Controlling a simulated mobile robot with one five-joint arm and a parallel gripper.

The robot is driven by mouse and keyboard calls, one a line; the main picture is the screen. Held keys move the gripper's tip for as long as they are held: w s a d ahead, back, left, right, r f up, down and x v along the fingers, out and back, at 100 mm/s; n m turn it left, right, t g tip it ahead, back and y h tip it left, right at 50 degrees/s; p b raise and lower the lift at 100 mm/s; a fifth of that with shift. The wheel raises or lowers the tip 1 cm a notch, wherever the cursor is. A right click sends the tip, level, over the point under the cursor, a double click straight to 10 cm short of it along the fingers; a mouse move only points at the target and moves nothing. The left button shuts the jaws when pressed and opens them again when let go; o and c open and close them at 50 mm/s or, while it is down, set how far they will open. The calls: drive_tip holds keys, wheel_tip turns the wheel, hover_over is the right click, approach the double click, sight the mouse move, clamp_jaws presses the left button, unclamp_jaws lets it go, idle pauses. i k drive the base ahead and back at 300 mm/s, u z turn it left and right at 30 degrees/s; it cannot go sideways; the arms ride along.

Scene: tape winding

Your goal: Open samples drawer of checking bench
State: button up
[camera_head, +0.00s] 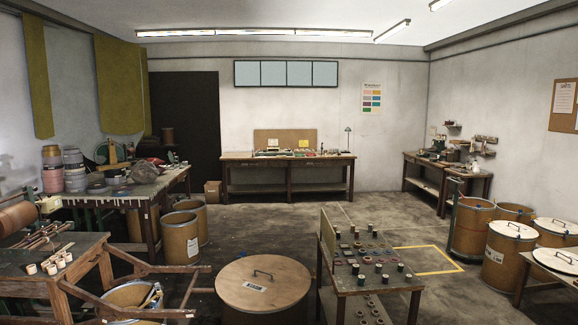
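My gripper is not in view.
A table with spools (350,283) and a lidded drum (263,283) stand in the foreground. Wooden frames and a cluttered bench (150,188) fill the left. Several drums (471,230) stand at right. Bare floor (290,220) lies before the far bench.

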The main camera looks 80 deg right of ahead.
sight(243, 164)
drive_tip(key=z, duration=6)
drive_tip(key=i, duration=0.1)
drive_tip(key=u, duration=2.05)
drive_tip(key=i, duration=5.95)
drive_tip(key=u, duration=4.35)
drive_tip(key=i, duration=0.15)
drive_tip(key=z, duration=2.55)
